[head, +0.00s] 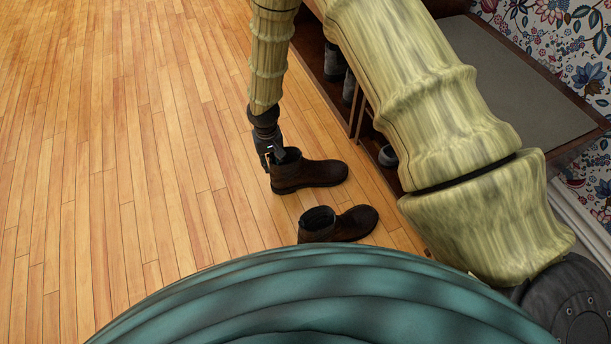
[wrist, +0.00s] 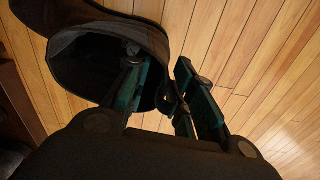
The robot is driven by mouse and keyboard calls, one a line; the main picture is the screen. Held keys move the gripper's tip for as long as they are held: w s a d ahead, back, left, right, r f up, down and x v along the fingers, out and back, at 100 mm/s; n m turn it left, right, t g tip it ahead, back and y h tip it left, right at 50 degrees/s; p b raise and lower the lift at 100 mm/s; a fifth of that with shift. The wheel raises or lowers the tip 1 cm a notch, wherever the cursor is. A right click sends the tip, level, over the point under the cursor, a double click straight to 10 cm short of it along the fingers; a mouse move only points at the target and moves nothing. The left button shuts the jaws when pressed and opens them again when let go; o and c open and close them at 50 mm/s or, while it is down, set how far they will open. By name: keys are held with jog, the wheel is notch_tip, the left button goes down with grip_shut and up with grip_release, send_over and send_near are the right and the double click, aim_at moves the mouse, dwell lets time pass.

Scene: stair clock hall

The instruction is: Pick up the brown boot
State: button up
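Two brown boots are on the wooden floor in the head view. The farther boot (head: 312,174) has its toe to the right, and the nearer boot (head: 345,225) lies beside it, also toe right. My gripper (head: 274,156) is at the heel side of the farther boot's opening. In the wrist view my gripper (wrist: 160,78) straddles the rim of a boot (wrist: 85,65). One finger is inside the opening and the other is outside, with a gap showing between them. The inner fingertip is partly in shadow.
A wooden shoe bench (head: 535,85) with a grey top stands to the right, with dark footwear (head: 335,62) in its lower cubbies. Flowered wallpaper (head: 565,40) is behind it. The wooden floor (head: 120,140) on the left is clear.

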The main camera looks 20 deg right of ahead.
jog(key=shift+f, duration=0.55)
jog(key=shift+r, duration=0.1)
grip_shut()
